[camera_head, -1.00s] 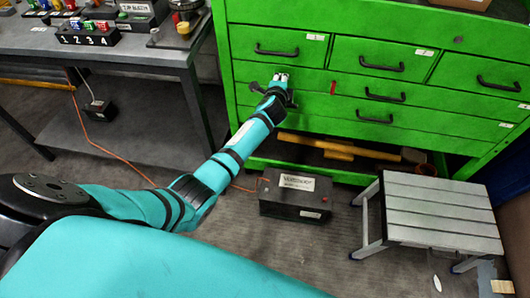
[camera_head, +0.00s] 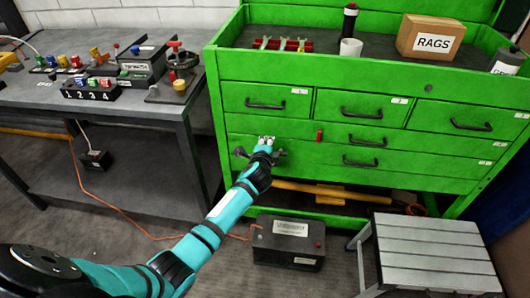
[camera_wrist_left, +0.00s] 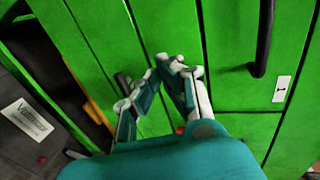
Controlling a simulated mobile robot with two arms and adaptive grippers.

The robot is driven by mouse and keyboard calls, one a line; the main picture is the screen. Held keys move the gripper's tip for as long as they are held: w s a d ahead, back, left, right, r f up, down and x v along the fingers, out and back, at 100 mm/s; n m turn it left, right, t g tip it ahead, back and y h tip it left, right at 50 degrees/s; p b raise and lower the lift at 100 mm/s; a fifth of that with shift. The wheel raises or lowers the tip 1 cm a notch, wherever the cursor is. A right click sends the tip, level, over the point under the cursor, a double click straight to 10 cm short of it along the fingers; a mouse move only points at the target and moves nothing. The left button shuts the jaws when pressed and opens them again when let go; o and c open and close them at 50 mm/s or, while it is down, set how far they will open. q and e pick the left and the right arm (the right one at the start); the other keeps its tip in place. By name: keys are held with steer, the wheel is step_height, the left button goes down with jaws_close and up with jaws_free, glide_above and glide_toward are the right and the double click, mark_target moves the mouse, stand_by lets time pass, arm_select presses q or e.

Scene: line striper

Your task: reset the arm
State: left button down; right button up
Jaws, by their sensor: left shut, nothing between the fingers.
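My left arm reaches from the lower left of the head view. My left gripper (camera_head: 265,142) is in front of the green cabinet (camera_head: 340,100), at the left part of the drawer row below the top-left drawer. In the left wrist view its two fingers (camera_wrist_left: 158,70) come together at the tips, shut and empty. A black drawer handle (camera_head: 241,152) shows partly beside the gripper. I cannot tell whether the gripper touches the cabinet front. My right gripper is in neither view.
A black box (camera_head: 288,243) stands on the floor below the arm, and a grey step stool (camera_head: 432,254) stands at lower right. A grey workbench (camera_head: 150,110) with several devices is at left. A RAGS box (camera_head: 437,38) sits on the cabinet top.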

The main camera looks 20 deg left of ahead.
arm_select(q)
steer(key=shift+v, duration=3.35)
steer(key=s+d+f+n+g+h+p, duration=0.1)
steer(key=s+f+n+g, duration=0.1)
steer(key=s+f, duration=0.7)
steer(key=s+f+n+g+h, duration=0.1)
steer(key=s+f+g, duration=0.3)
steer(key=f, duration=0.8)
steer(key=s+d+f+n+g+h+p, duration=0.1)
steer(key=s+f+n, duration=0.1)
steer(key=s+f, duration=0.75)
steer(key=s+f+n+g, duration=0.2)
steer(key=s+f, duration=0.2)
steer(key=s, duration=0.7)
steer(key=s+d+f+n+g+p, duration=0.1)
steer(key=s+f, duration=0.4)
steer(key=s, duration=0.6)
steer(key=s+f+n+g+h, duration=0.1)
steer(key=s+f+n, duration=0.3)
steer(key=s, duration=0.7)
steer(key=shift+d+f+g, duration=0.25)
steer(key=shift+f+g, duration=0.35)
steer(key=shift+g, duration=0.3)
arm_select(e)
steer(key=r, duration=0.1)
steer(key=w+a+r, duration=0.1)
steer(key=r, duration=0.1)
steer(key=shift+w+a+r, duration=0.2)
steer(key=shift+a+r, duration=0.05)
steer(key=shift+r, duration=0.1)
